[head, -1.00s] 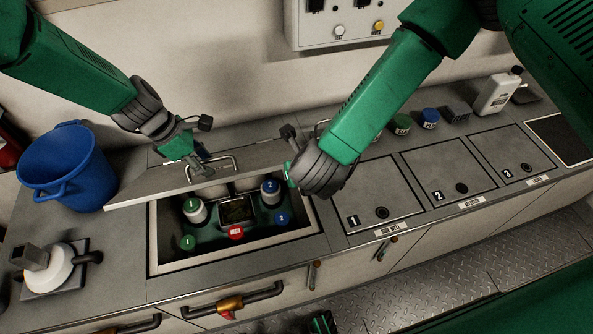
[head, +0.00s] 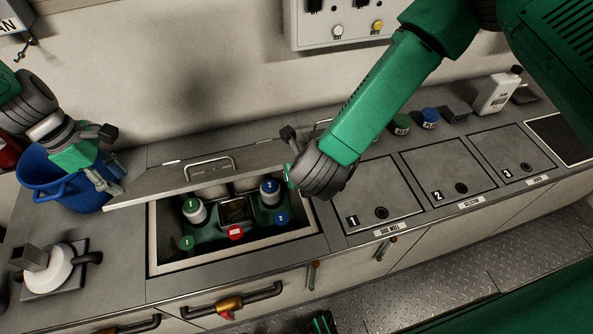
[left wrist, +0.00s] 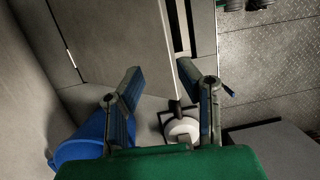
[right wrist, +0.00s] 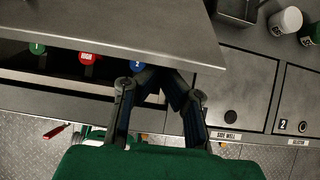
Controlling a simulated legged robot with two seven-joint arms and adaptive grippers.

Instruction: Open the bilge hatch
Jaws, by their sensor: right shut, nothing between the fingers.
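The grey hatch lid (head: 215,165) is partly raised at a slant over an open well, its bar handle (head: 209,168) on top. In the well are green, blue and red caps, including a red one (head: 236,233). My left gripper (head: 108,183) is off the lid's left end, above the blue bucket; in the left wrist view its fingers (left wrist: 160,82) are apart and empty. My right gripper is at the lid's right end, its fingers mostly hidden by my wrist in the head view. The right wrist view shows its fingers (right wrist: 160,80) shut beside the lid's edge (right wrist: 195,66).
The blue bucket (head: 62,185) stands at the counter's left, with a white round fitting (head: 48,270) in front. Closed panels, including panel 1 (head: 385,200), lie to the right. Jars and a white bottle (head: 497,92) stand behind them. A wall control box (head: 345,22) is above.

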